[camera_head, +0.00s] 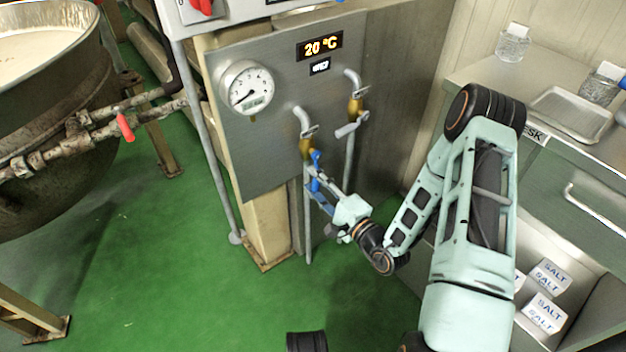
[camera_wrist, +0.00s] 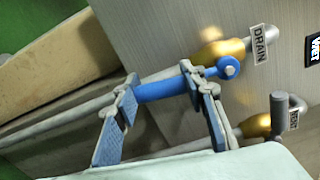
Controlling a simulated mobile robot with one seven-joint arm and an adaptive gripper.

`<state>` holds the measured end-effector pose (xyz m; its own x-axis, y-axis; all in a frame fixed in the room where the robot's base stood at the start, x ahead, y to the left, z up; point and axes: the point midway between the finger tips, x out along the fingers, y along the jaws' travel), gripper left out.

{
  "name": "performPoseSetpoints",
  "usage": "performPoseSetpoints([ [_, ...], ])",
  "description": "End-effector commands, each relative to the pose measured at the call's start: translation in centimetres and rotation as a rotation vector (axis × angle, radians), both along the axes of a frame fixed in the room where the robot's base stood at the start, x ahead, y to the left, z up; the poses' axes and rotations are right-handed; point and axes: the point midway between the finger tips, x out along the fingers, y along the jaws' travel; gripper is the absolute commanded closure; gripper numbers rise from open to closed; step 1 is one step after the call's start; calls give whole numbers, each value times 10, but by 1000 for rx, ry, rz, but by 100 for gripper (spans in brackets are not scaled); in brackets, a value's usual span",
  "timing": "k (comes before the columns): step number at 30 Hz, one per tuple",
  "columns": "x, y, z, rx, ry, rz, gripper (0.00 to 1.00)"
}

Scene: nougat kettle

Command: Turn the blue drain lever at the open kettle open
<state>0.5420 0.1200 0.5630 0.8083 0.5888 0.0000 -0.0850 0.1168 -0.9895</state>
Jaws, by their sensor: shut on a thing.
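The blue drain lever (camera_head: 316,158) sits on the brass drain valve (camera_head: 306,147) on the left pipe of the steel panel. In the wrist view the lever (camera_wrist: 165,88) runs from its pivot bolt near the brass valve (camera_wrist: 222,50) down to the left. A DRAIN label (camera_wrist: 261,43) is beside the valve. My gripper (camera_head: 317,186) is at the lever from below and is shut on it. In the wrist view my gripper's fingers (camera_wrist: 160,84) have the lever between them. The open kettle (camera_head: 60,110) stands at far left.
A second brass valve (camera_head: 355,106) with a grey lever (camera_head: 350,129) is close on the right. A gauge (camera_head: 246,88) and a 20 °C display (camera_head: 320,45) are on the panel. A steel counter (camera_head: 480,70) stands at right. Green floor (camera_head: 180,260) is clear.

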Motion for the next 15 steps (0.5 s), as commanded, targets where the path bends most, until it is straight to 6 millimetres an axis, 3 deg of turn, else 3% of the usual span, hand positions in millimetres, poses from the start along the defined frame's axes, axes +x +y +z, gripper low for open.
performPoseSetpoints([
  [15,6,-11,-3,-130,-92,-4,100],
])
